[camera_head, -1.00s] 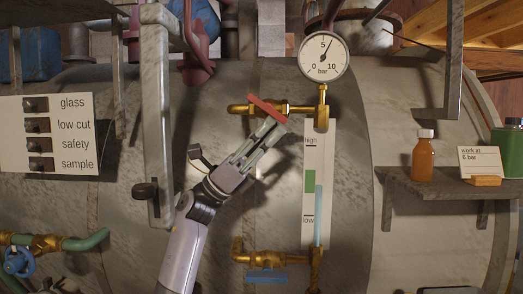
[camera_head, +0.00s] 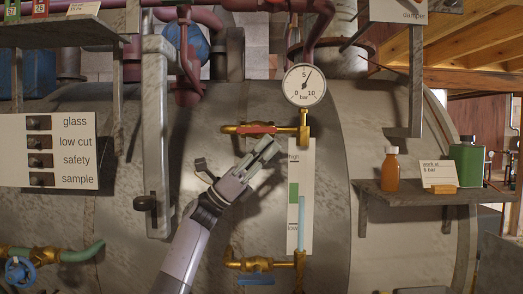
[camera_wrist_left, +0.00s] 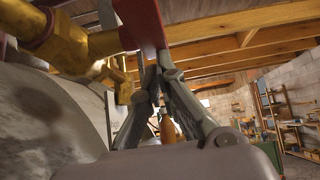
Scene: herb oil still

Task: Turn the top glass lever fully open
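The top glass lever (camera_head: 256,128) is a red handle on the upper brass fitting of the sight glass. It lies roughly level, along the brass pipe, in the head view. In the left wrist view the red lever (camera_wrist_left: 143,24) rises past my fingertips, by the brass fitting (camera_wrist_left: 68,42). My left gripper (camera_head: 270,146) is just below the lever. Its two fingers look parted, with a narrow gap and nothing held between them. The left gripper (camera_wrist_left: 156,68) also shows in the wrist view; whether it touches the lever is unclear. My right gripper is not in view.
A pressure gauge (camera_head: 304,85) sits above right of the lever. The sight glass (camera_head: 301,222) and a lower blue lever (camera_head: 256,279) are below. A grey vertical bar (camera_head: 157,120) stands left. A shelf (camera_head: 428,197) with an orange bottle (camera_head: 391,170) is right.

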